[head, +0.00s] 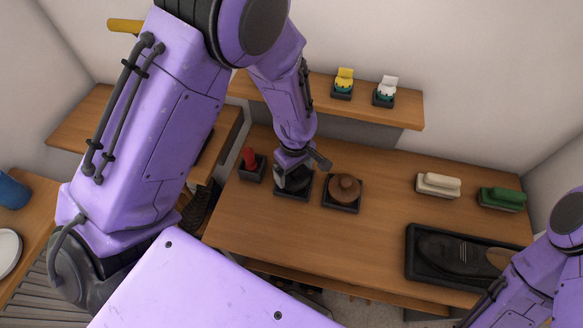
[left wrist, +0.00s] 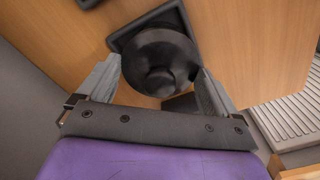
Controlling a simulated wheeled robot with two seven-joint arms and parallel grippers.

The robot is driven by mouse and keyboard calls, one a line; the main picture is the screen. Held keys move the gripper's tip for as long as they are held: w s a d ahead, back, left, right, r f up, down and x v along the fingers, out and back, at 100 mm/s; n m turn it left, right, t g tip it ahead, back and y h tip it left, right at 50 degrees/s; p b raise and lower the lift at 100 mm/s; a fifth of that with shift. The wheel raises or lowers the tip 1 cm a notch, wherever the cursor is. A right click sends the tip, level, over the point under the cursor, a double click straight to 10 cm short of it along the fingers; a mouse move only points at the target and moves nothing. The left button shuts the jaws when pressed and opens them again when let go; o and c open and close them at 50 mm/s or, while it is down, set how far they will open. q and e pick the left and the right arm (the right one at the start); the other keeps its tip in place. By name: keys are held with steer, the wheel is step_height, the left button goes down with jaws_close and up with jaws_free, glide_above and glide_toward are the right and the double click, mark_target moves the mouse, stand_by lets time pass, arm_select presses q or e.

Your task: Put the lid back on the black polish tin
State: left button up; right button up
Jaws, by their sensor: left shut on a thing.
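My left gripper (head: 294,180) reaches down over a dark square tray (head: 305,195) at the left of the bench. It is shut on a round black lid with a knob, and the lid (left wrist: 158,62) shows between both fingers in the left wrist view. The black polish tin is hidden under the lid and the gripper, so I cannot tell whether the lid touches it. A brown tin (head: 345,190) with a knobbed lid on it sits in its own dark tray just to the right. My right gripper is out of view.
A red object (head: 249,158) stands in a dark holder close left of the gripper. White (head: 438,184) and green (head: 502,198) brushes and a black tray (head: 425,268) are at the right. A shelf (head: 300,90) with yellow and white items runs behind. The bench middle is clear.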

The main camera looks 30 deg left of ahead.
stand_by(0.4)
arm_select(q)
steer(key=o, duration=0.7)
steer(key=shift+r, duration=3.5)
jaws_close()
